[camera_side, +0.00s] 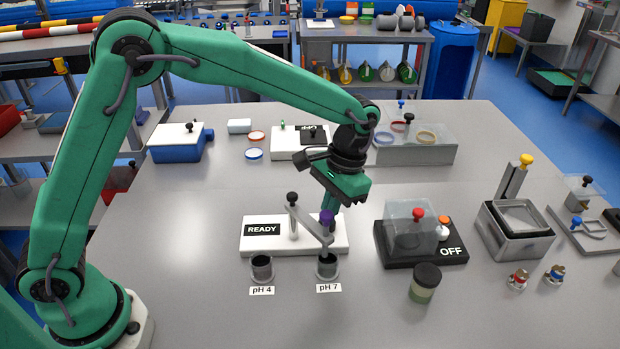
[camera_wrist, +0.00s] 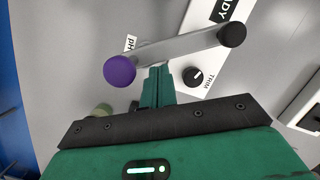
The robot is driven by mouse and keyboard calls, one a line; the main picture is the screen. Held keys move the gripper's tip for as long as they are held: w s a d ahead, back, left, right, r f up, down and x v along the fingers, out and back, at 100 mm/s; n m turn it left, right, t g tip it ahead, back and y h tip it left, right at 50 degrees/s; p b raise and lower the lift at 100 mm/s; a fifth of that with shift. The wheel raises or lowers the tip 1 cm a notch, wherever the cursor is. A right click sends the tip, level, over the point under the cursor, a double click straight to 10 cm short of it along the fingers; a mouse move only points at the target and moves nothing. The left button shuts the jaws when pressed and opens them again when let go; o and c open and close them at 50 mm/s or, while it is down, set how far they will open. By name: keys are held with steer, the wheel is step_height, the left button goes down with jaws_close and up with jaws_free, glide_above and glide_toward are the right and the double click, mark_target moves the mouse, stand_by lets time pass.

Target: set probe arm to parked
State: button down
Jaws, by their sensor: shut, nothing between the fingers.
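The probe arm (camera_side: 312,226) is a grey bar with a black knob at one end and a purple knob (camera_side: 326,217) at the other. It reaches from the white unit marked READY (camera_side: 338,240) toward the pH 7 cup (camera_side: 327,268). The bar (camera_wrist: 185,46) also crosses the upper wrist view, with its purple knob (camera_wrist: 120,70) at left. My gripper (camera_side: 332,207) is shut and empty, pointing down right by the purple-knob end. In the wrist view its fingertips (camera_wrist: 157,74) are close against the bar's edge; contact is unclear.
The pH 4 cup (camera_side: 262,268) stands left of the pH 7 cup. A black TRIM knob (camera_wrist: 193,77) sits beside my fingers. A clear-covered unit marked OFF (camera_side: 450,252) and a dark-lidded jar (camera_side: 425,283) stand to the right. The table's front left is clear.

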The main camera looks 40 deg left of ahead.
steer(key=s+m, duration=0.3)
steer(key=m, duration=0.1)
steer(key=shift+s+m, duration=0.3)
steer(key=shift+s+a, duration=0.2)
steer(key=shift+s, duration=0.4)
steer(key=shift+w+d, duration=0.75)
steer(key=shift+w, duration=0.1)
steer(key=w+d, duration=0.1)
steer(key=s+a+r+v, duration=0.1)
steer(key=s+v, duration=0.1)
steer(key=v, duration=0.8)
glide_above(323, 223)
steer(key=w+d, duration=0.2)
steer(key=w, duration=0.2)
steer(key=shift+w+f, duration=0.1)
steer(key=shift+f, duration=0.35)
steer(key=shift+a, duration=0.1)
